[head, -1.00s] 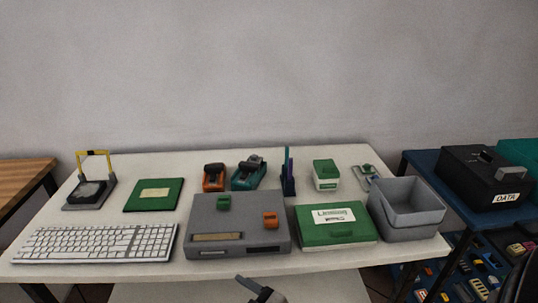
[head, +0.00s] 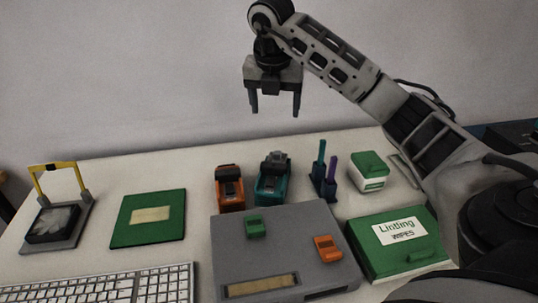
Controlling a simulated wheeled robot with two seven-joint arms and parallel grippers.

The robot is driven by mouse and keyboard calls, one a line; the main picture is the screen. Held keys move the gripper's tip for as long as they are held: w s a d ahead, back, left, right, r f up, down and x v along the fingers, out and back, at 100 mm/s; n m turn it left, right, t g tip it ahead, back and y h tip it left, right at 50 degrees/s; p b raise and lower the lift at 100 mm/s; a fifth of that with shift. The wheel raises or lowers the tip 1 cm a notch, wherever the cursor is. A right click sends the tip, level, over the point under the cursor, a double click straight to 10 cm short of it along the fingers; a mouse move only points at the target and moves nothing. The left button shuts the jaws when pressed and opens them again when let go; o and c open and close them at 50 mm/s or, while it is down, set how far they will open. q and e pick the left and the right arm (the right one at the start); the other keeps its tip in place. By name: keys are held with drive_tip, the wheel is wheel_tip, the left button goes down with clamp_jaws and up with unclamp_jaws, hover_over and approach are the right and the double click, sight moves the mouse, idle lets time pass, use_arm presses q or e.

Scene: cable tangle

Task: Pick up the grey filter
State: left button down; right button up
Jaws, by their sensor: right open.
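A grey stand (head: 68,240) with a yellow handle (head: 58,167) is at the far left of the table. A dark square block with a grey top (head: 53,222) sits on it. This may be the grey filter, but I cannot tell for certain. My right gripper (head: 275,110) is raised in front of the wall, above the back of the table. Its two fingers point down, apart and empty. It is well to the right of the stand. My left gripper is not in view.
A green board (head: 149,217), keyboard (head: 105,287), grey console (head: 235,260), orange device (head: 229,188), teal device (head: 271,182), upright tools (head: 324,175), small green-lidded tub (head: 369,172) and green wipes box (head: 400,244) crowd the white table (head: 195,165). My right arm covers the right side.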

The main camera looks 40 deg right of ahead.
sight(278, 152)
drive_tip(key=x, duration=1.5)
drive_tip(key=shift+s+f+p, duration=0.1)
drive_tip(key=shift+f+p, duration=0.15)
drive_tip(key=shift+p, duration=0.05)
drive_tip(key=c, duration=1.1)
